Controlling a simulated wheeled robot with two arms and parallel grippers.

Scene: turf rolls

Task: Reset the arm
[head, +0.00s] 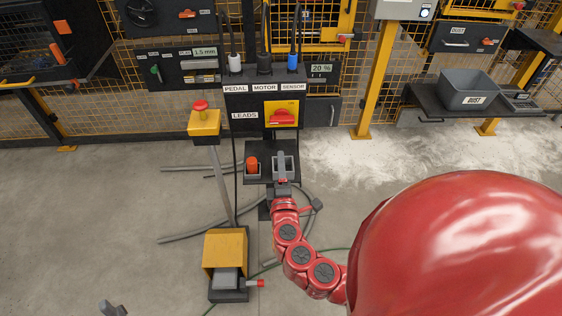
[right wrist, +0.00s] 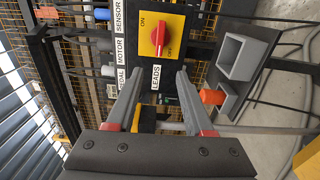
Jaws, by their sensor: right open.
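My right gripper (head: 283,180) is at the end of the red arm, in front of a dark control post (head: 252,98). In the right wrist view the right gripper (right wrist: 160,82) is open, with nothing between its fingers. They point towards the post's face around the LEADS label (right wrist: 156,78). A red rotary switch on a yellow plate (head: 282,116) sits above the gripper.
A small shelf holds an orange piece (head: 252,163) and a grey open holder (head: 292,165), close to the right gripper. A yellow pedal box (head: 226,248), a yellow emergency-stop stand (head: 204,124) and cables surround the post. A grey DUST bin (head: 468,90) stands at right.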

